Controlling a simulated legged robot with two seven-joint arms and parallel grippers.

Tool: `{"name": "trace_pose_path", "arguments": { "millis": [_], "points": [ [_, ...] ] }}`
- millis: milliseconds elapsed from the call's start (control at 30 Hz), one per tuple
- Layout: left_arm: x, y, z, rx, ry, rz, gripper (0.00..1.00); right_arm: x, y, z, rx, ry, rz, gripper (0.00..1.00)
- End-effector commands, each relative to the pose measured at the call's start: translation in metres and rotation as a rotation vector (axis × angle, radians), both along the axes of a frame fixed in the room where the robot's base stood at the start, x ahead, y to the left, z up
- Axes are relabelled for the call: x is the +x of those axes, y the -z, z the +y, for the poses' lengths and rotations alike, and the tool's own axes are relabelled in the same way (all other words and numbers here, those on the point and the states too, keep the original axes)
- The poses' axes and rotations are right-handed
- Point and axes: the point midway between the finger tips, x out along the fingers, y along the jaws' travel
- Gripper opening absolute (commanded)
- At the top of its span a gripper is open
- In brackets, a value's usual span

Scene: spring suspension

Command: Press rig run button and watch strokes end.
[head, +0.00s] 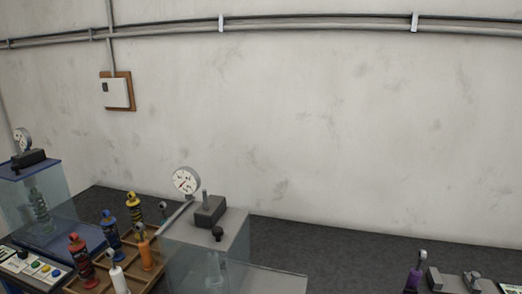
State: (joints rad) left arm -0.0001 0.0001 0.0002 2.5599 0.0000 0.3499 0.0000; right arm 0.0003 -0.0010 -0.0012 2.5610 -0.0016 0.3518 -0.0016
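A rig with a blue top plate (28,170) stands at the far left, with a coil-spring damper (40,207) behind its clear guard. A control panel (12,264) in front of it, cut by the left edge, carries small coloured buttons, including a green button (36,263), a yellow one and a blue one (57,274). I cannot read their labels or tell which is the run button. A dial gauge (22,137) stands on this rig; its reading is too small to tell. Neither of my grippers is in view.
A wooden tray (88,284) holds several coloured dampers. A second clear-walled machine with a grey top (235,222) and dial gauge (186,181) stands right of it. A purple damper (413,280) and grey blocks (452,284) are at lower right. The dark bench between (330,250) looks clear.

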Motion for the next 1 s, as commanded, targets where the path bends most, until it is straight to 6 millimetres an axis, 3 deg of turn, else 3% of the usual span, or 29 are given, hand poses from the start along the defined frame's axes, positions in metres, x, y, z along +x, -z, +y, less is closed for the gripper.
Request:
{"name": "trace_pose_path", "arguments": {
  "millis": [33,367,1000],
  "points": [
    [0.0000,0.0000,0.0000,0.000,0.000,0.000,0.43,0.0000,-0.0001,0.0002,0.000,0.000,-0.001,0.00],
    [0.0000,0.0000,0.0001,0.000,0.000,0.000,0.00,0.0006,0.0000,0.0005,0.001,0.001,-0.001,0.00],
    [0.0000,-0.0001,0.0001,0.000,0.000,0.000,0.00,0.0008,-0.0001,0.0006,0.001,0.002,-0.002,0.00]
  ]
}}
